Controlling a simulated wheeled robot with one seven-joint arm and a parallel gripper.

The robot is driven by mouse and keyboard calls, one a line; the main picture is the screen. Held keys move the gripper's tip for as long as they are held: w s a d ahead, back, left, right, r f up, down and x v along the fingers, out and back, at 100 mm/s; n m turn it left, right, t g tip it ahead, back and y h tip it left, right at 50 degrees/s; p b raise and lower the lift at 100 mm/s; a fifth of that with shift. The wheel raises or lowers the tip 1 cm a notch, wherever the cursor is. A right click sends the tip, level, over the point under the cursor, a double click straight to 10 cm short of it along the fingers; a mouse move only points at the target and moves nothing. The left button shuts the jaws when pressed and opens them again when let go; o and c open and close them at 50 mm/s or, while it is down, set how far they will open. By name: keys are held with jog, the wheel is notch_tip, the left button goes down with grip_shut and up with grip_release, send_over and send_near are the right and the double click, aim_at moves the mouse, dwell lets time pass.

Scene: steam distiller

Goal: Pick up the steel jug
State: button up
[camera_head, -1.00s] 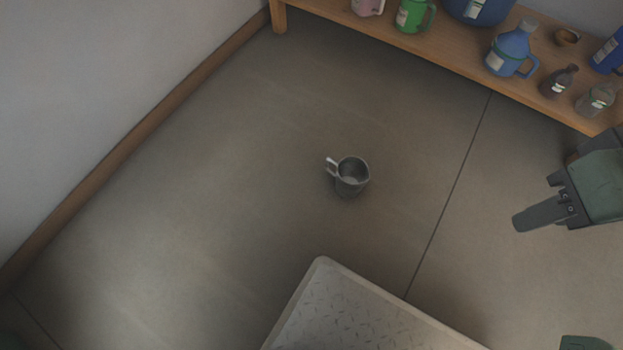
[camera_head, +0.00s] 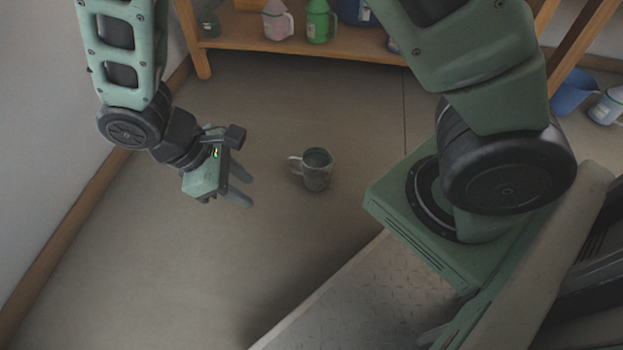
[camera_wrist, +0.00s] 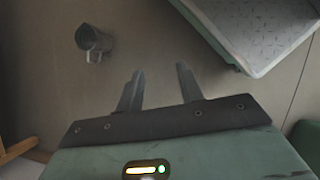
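The steel jug (camera_head: 317,172) stands upright on the floor in the head view, with its handle toward the left. It also shows in the wrist view (camera_wrist: 90,38), in the upper left, beyond the fingers and off to one side. My gripper (camera_head: 244,188) is to the left of the jug in the head view, apart from it. Its two fingers show in the wrist view (camera_wrist: 159,82), spread apart with nothing between them. The gripper is open and empty.
A wooden shelf (camera_head: 240,37) with several jugs and bottles stands at the back. A wall (camera_head: 40,130) runs along the left. My base lies at the lower right, close to the jug. Blue and white containers (camera_head: 572,93) sit at the far right. The floor around the jug is clear.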

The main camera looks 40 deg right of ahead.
jog(key=w+d+f+n+t+h+b, duration=0.1)
jog(key=w+d+f+n+h+b, duration=0.15)
jog(key=f, duration=0.75)
jog(key=w+d+f+n+t+h+b, duration=0.1)
jog(key=w+d+f+h+b, duration=0.15)
jog(key=f, duration=0.65)
jog(key=n+t+h+b, duration=0.7)
jog(key=n+t, duration=0.1)
send_near(290, 166)
jog(key=v, duration=0.2)
jog(key=s+v, duration=0.1)
jog(key=v, duration=0.2)
jog(key=shift+d+f, duration=0.1)
jog(key=shift+d, duration=0.05)
jog(key=shift+w+d+f, duration=0.15)
jog(key=shift+w, duration=0.1)
jog(key=shift+n+t, duration=0.25)
jog(key=shift+t, duration=0.05)
jog(key=x, duration=1.1)
jog(key=shift+w+d+f+p, duration=0.1)
jog(key=shift+d+f+p, duration=0.05)
jog(key=shift+p, duration=0.25)
jog(key=shift+x, duration=2.95)
jog(key=shift+w, duration=0.1)
grip_shut()
